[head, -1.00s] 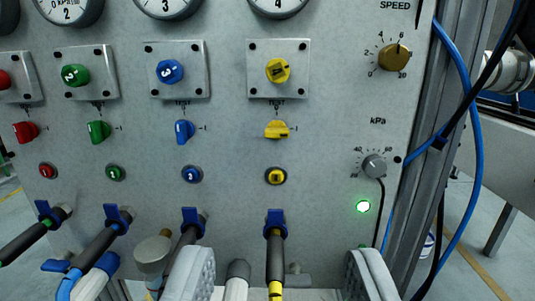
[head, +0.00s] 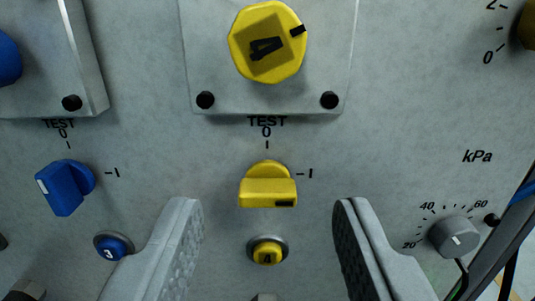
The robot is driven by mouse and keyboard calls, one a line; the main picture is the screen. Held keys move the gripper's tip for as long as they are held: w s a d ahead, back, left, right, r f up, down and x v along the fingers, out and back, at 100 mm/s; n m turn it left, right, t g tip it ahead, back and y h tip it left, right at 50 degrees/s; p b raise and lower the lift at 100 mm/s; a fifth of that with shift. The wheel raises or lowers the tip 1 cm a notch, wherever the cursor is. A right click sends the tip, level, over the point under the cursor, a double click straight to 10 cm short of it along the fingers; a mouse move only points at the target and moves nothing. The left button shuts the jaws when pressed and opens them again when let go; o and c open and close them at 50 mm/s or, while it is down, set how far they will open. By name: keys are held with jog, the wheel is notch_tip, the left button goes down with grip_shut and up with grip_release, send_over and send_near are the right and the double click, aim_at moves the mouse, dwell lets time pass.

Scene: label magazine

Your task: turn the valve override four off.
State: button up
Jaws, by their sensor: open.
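The yellow switch (head: 268,186) of column four is in the middle of the head view, under the word TEST. Its bar lies level, with a black mark at its right end, on the side of the 1 mark; the 0 mark is above it. The larger yellow knob (head: 266,42) marked 4 is on a plate above. The yellow button (head: 267,253) marked 4 is below. No label reading "valve override" shows. My gripper (head: 268,208) is open and empty. Its fingers stand left and right of the yellow switch and button, apart from both.
The blue switch (head: 65,186) and blue button (head: 113,247) of column three are to the left, the button close to my left finger. The grey kPa knob (head: 455,237) is to the right of my right finger.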

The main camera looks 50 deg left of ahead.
jog(key=shift+x, duration=1)
grip_shut()
